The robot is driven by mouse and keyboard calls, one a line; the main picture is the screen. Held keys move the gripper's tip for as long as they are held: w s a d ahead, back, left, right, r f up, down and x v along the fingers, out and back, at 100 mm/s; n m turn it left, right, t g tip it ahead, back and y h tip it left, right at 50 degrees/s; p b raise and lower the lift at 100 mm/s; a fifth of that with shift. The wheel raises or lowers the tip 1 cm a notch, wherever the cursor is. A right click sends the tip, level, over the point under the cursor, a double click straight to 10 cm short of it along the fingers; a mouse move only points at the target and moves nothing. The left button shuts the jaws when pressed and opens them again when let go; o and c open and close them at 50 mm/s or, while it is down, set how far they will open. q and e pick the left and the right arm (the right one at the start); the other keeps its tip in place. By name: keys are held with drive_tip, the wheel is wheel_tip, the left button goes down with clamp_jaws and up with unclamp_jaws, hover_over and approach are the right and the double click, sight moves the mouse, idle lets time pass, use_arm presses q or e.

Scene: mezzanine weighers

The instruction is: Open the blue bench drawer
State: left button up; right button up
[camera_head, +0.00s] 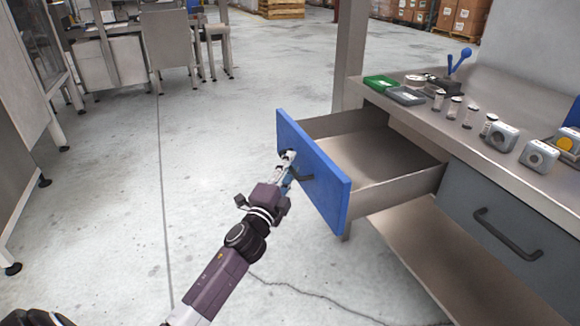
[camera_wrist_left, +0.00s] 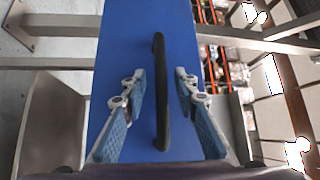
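The blue bench drawer (camera_head: 312,172) stands well out from the bench, and its bare metal inside (camera_head: 365,160) shows empty. My left gripper (camera_head: 291,168) is at its blue front, by the dark handle (camera_head: 302,178), which it partly hides. In the left wrist view the black bar handle (camera_wrist_left: 161,90) lies between the two blue-grey fingers, with a visible gap on each side. The fingers are apart and do not appear to grip it. My right gripper is not in view.
A grey closed drawer (camera_head: 490,228) with a dark handle is to the right of the open one. The bench top (camera_head: 450,128) carries a green tray (camera_head: 380,83), a grey tray (camera_head: 405,96), several small vials and grey-white weights. Open floor (camera_head: 210,130) lies left of the drawer.

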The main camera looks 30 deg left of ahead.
use_arm(q)
drive_tip(key=s+d+f, duration=0.1)
drive_tip(key=s, duration=1)
drive_tip(key=shift+s+d+f, duration=0.3)
drive_tip(key=shift+s, duration=0.1)
